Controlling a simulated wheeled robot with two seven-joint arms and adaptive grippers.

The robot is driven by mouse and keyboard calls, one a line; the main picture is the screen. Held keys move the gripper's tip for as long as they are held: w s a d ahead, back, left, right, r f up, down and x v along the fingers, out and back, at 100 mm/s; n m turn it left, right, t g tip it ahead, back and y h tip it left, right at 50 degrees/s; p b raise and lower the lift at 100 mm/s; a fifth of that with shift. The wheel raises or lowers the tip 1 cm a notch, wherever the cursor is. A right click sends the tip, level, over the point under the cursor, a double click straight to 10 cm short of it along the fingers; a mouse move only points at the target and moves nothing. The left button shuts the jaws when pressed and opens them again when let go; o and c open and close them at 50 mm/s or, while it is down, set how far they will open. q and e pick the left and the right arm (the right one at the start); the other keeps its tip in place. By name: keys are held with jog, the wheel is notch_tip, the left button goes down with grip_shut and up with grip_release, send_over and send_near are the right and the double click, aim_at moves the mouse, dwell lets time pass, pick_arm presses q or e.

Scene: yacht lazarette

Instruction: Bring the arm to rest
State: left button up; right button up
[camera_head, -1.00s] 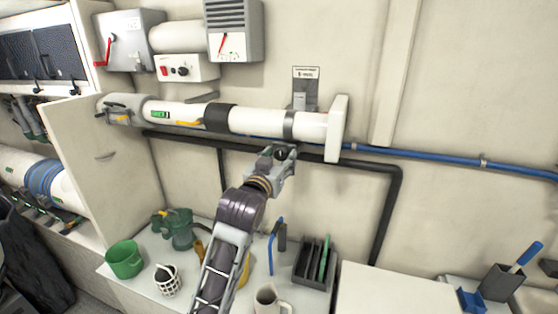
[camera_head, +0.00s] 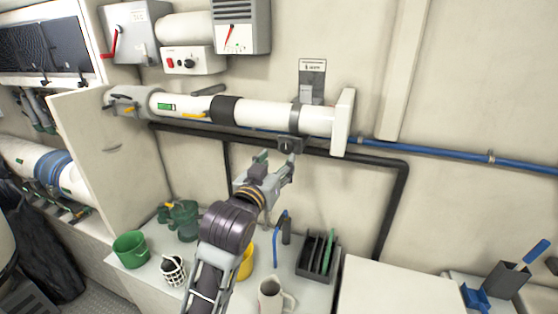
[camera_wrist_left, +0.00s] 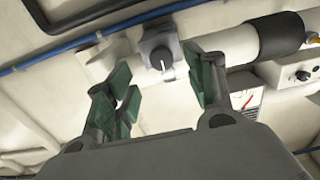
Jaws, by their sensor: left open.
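My left gripper (camera_head: 277,160) is open and empty in the head view. It is in front of the wall, just below the right part of the white horizontal cylinder (camera_head: 270,113). In the left wrist view its two green-padded fingers (camera_wrist_left: 165,90) stand apart with nothing between them. My right gripper is in neither view.
A black pipe (camera_head: 380,160) and blue pipe (camera_head: 430,152) run along the wall.

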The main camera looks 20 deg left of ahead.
pick_arm(q)
jog(key=shift+s, duration=0.3)
dwell(0.4)
jog(key=s+a+f+g, duration=0.1)
jog(key=s+f+g, duration=0.25)
jog(key=f, duration=0.65)
jog(key=s+a+f+m+g, duration=0.1)
jog(key=s+f+g, duration=0.25)
jog(key=f, duration=0.65)
jog(key=s+a+f+g, duration=0.1)
jog(key=s+f+g, duration=0.3)
jog(key=f, duration=0.6)
jog(key=s+a+f+g, duration=0.1)
jog(key=s+f+g, duration=0.3)
jog(key=s+f, duration=0.6)
jog(key=s+f+m, duration=0.1)
jog(key=s+f, duration=0.1)
jog(key=f, duration=1.5)
jog(key=s+f, duration=0.3)
jog(key=f, duration=1.5)
jog(key=s+a+f+g, duration=0.1)
jog(key=s+a+f, duration=0.1)
jog(key=s+f, duration=0.7)
jog(key=s+a+f+g+b, duration=0.1)
jog(key=s+a+f, duration=0.1)
jog(key=s+f, duration=0.7)
jog(key=s, duration=0.3)
jog(key=shift+y, duration=0.3)
